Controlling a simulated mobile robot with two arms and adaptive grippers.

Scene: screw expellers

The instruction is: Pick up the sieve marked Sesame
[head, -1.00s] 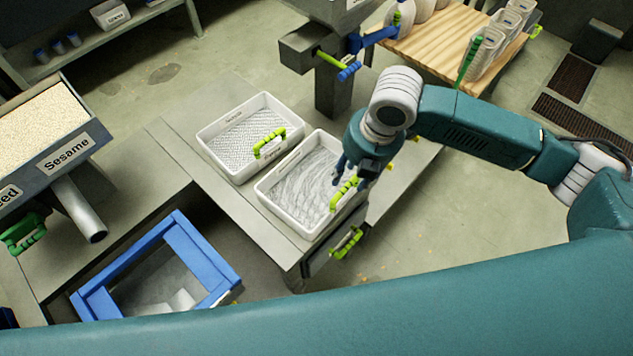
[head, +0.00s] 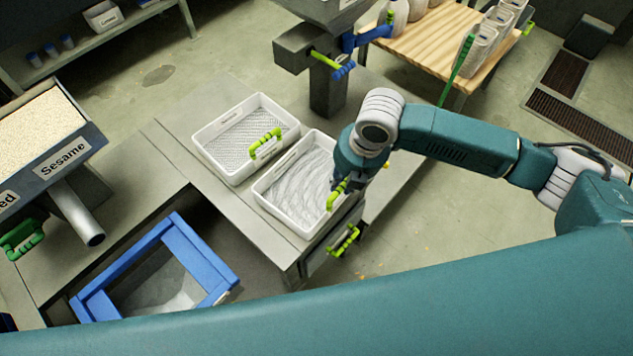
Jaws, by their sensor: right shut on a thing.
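Two white sieves with mesh floors and light-green handles lie side by side on the grey bench. The nearer right-hand sieve (head: 291,187) has its handle at its right end. My right gripper (head: 338,192) is shut on that handle, and the sieve still appears to rest on the bench. The other sieve (head: 240,137) lies up and to the left, with its handle free. The small labels on the sieves are too small to read, so I cannot tell which is marked Sesame. My left gripper is not in view.
A seed-filled hopper (head: 62,160) with a Sesame label and a metal spout stands at left. A blue-rimmed bin (head: 195,250) is below it. A dark post (head: 328,90) rises behind the sieves. Another green handle (head: 345,240) sits on the bench front. A wooden table (head: 435,45) holds white containers.

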